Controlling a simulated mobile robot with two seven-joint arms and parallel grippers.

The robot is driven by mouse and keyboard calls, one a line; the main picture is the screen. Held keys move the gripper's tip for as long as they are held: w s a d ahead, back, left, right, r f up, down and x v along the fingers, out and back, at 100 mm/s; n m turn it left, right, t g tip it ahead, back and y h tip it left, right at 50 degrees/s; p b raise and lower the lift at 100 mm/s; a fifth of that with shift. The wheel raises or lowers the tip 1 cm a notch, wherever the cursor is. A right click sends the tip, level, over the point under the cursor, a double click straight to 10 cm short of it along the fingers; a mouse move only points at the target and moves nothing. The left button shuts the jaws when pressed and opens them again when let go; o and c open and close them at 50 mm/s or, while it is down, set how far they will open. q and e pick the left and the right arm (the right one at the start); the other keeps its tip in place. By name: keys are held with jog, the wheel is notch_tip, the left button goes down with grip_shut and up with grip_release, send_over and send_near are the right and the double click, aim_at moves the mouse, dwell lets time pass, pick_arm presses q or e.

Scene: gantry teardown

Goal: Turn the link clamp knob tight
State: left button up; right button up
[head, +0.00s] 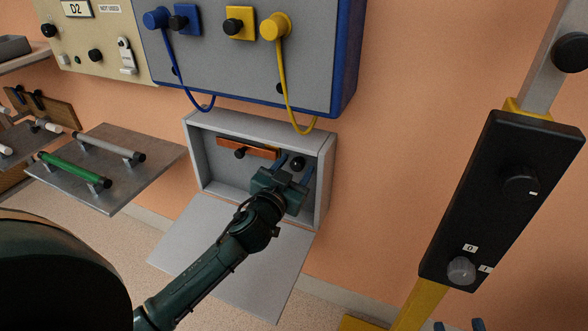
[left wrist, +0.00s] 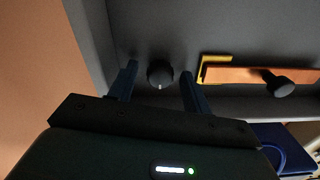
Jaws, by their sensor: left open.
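A round black knob (head: 297,164) with a pale mark sits on the back wall inside an open grey wall box. It also shows in the left wrist view (left wrist: 160,73). My left gripper (head: 293,168) is inside the box, open, with its blue fingers on either side of the knob. A gap shows between each finger and the knob in the wrist view. Left of the knob is an orange bar (head: 262,152) with its own small black knob (head: 240,154). My right gripper (head: 459,326) shows only as two separated blue fingertips at the bottom edge.
The box's grey door (head: 235,262) hangs open below it. A blue-edged panel (head: 250,60) with blue and yellow cables is above. A shelf (head: 90,145) with green and grey bars is left. A black control unit (head: 495,200) on a yellow post stands right.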

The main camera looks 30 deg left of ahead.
pick_arm(q)
jog(key=shift+c, duration=0.6)
jog(key=c, duration=0.9)
